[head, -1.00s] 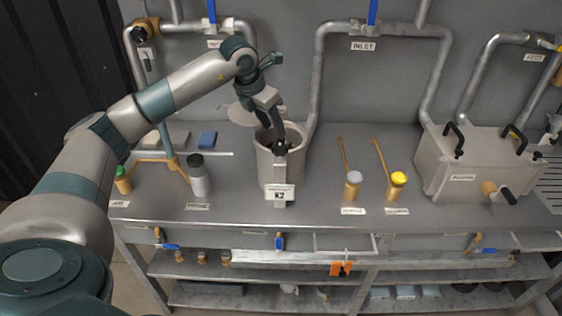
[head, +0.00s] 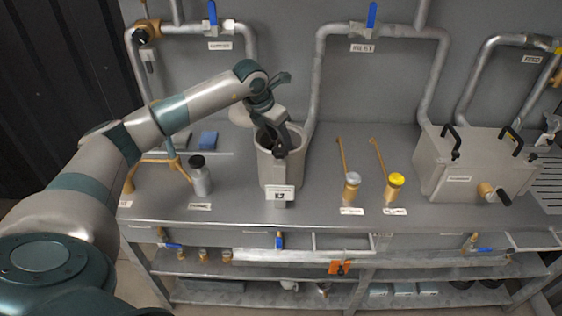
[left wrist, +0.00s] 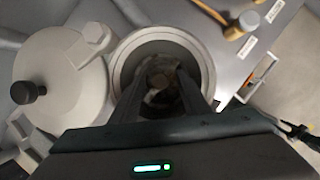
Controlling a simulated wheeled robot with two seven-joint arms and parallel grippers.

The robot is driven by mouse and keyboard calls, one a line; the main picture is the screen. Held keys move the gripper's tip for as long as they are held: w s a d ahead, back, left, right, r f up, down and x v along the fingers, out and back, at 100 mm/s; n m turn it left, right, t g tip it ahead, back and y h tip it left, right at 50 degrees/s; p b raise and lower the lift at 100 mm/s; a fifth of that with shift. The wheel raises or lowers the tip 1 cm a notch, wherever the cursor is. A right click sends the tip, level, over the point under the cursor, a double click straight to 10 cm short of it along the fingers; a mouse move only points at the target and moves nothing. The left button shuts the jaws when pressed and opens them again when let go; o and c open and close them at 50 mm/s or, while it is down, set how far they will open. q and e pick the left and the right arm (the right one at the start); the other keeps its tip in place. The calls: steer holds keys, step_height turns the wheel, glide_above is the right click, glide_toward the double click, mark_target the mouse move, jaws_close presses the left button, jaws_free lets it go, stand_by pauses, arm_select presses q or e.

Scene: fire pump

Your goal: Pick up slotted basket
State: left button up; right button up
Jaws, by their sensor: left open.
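The left wrist view looks down into the pot (left wrist: 207,60); a round, dark-and-tan form (left wrist: 163,82) shows inside. It may be the slotted basket, but slots cannot be made out. My left gripper (head: 279,143) points down at the pot mouth. In the left wrist view its two dark fingers (left wrist: 162,98) are apart, reaching over the opening with nothing clearly between them.
The pot's round lid (left wrist: 62,75) is swung aside, beside the mouth. A grey black-capped bottle (head: 200,176) stands left. A handled metal box (head: 470,170) stands farther right. Pipes line the wall.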

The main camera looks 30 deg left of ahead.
stand_by(0.3)
arm_select(q)
jaws_close()
steer(key=shift+r, duration=0.1)
arm_select(e)
steer(key=shift+w+a, duration=0.1)
arm_select(q)
steer(key=shift+r, duration=0.4)
step_height(320, 180, up, 7)
steer(key=b, duration=0.2)
steer(key=shift+b, duration=0.35)
step_height(320, 180, up, 10)
steer(key=b, duration=0.2)
arm_select(e)
steer(key=w+a+r+t, duration=0.1)
steer(key=w+a+t, duration=0.1)
steer(key=w, duration=0.5)
steer(key=w+a+r+t+y, duration=0.1)
steer(key=w+a, duration=0.3)
steer(key=w, duration=0.4)
steer(key=shift+w+r+t, duration=0.25)
steer(key=shift+r+t, duration=0.05)
steer(key=shift+t, duration=0.4)
